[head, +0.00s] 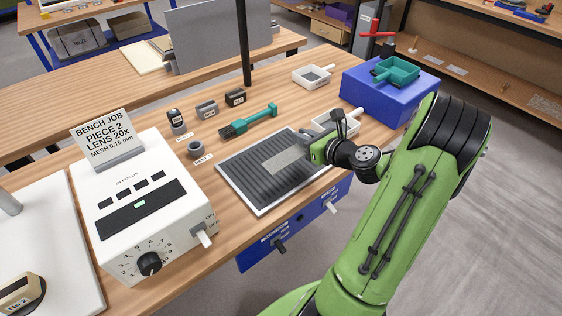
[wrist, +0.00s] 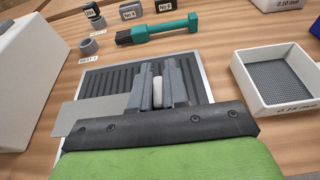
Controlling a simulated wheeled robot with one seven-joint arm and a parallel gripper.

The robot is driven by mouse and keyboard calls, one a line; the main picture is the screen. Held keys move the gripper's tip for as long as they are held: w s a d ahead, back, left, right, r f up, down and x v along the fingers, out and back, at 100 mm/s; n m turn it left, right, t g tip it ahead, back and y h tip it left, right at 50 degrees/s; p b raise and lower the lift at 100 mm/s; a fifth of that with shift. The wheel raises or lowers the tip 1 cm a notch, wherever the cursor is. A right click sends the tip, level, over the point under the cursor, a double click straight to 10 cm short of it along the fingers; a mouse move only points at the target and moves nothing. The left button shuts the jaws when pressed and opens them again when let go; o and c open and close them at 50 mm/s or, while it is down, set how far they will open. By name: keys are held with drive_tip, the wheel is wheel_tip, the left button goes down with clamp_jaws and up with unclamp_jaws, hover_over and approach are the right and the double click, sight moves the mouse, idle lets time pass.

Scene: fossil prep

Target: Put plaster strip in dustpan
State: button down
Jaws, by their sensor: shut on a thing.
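My gripper (wrist: 157,80) is over the dark ribbed mat (wrist: 105,80), with its fingers pointing toward it. I cannot tell whether the strip still touches the mat. The teal dustpan (head: 397,70), a shallow tray, rests on top of a blue box at the back right, apart from my gripper.
A teal-handled brush (head: 248,120) lies behind the mat. White mesh trays (head: 312,76) stand near the blue box (head: 380,100); one (wrist: 275,82) is right of my gripper. A white control unit (head: 140,205) stands left.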

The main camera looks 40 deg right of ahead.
sight(302, 163)
wheel_tip(302, 163, down, 7)
drive_tip(key=shift+f+b, duration=0.15)
drive_tip(key=shift+b, duration=1.1)
drive_tip(key=shift+f, duration=0.2)
drive_tip(key=c, duration=1.1)
unclamp_jaws()
drive_tip(key=shift+s+f, duration=0.1)
drive_tip(key=shift+f, duration=0.05)
drive_tip(key=shift+f, duration=0.1)
